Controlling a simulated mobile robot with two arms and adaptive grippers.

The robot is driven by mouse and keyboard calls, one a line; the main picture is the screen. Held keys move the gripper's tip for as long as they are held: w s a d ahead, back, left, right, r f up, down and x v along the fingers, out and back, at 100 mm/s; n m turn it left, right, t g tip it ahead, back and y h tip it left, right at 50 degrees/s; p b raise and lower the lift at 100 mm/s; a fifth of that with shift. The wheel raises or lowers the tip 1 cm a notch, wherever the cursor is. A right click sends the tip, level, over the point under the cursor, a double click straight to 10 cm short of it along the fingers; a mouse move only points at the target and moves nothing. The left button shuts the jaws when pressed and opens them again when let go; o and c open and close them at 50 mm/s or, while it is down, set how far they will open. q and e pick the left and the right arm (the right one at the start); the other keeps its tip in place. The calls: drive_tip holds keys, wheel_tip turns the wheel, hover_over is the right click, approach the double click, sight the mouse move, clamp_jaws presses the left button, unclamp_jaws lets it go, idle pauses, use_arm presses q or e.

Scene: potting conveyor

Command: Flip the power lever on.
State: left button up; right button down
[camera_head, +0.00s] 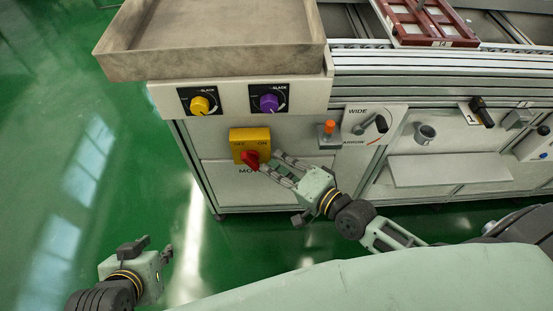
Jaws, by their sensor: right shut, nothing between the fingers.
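The red power lever (250,159) sits on a yellow switch box (249,137) on the front of the white machine. The box has an OFF marking at its left and an ON marking at its right. The exact angle of the lever is hard to tell. My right gripper (268,164) reaches in from the right, with its shut, empty fingers close beside the right side of the lever. I cannot tell whether they touch it. My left gripper (149,254) hangs over the green floor at the lower left, away from the machine; its fingertips are not clearly seen.
A yellow knob (200,105) and a purple knob (268,103) sit above the switch box, under a grey tray (220,62). An orange-topped button (328,128) and a WIDE/NARROW dial (373,124) are to the right. The floor (95,150) at left is clear.

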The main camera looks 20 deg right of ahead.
drive_tip(key=shift+f+b, duration=0.15)
drive_tip(key=shift+b, duration=0.15)
drive_tip(key=shift+f+b, duration=0.1)
drive_tip(key=shift+b, duration=0.45)
use_arm(q)
drive_tip(key=w+d+r+t+h+b, duration=0.1)
drive_tip(key=w+d+r+t+h, duration=0.1)
drive_tip(key=w+r+t, duration=0.5)
drive_tip(key=shift+w+d+r, duration=0.9)
drive_tip(key=shift+w+r, duration=0.5)
drive_tip(key=shift+w, duration=0.05)
use_arm(e)
drive_tip(key=shift+f+m+y, duration=0.1)
drive_tip(key=shift+m+y, duration=0.2)
use_arm(q)
drive_tip(key=shift+w+d+r+t, duration=0.15)
drive_tip(key=shift+r+t, duration=0.25)
drive_tip(key=shift+r, duration=0.1)
drive_tip(key=shift+w+d+r+t+h+b, duration=0.15)
drive_tip(key=shift+r+t+b, duration=0.1)
drive_tip(key=shift+r, duration=0.25)
drive_tip(key=shift+w+d+r+t+h+b, duration=0.15)
drive_tip(key=shift+r+t, duration=0.1)
drive_tip(key=shift+r, duration=0.2)
use_arm(e)
drive_tip(key=shift+a+t, duration=0.1)
drive_tip(key=shift+t, duration=0.2)
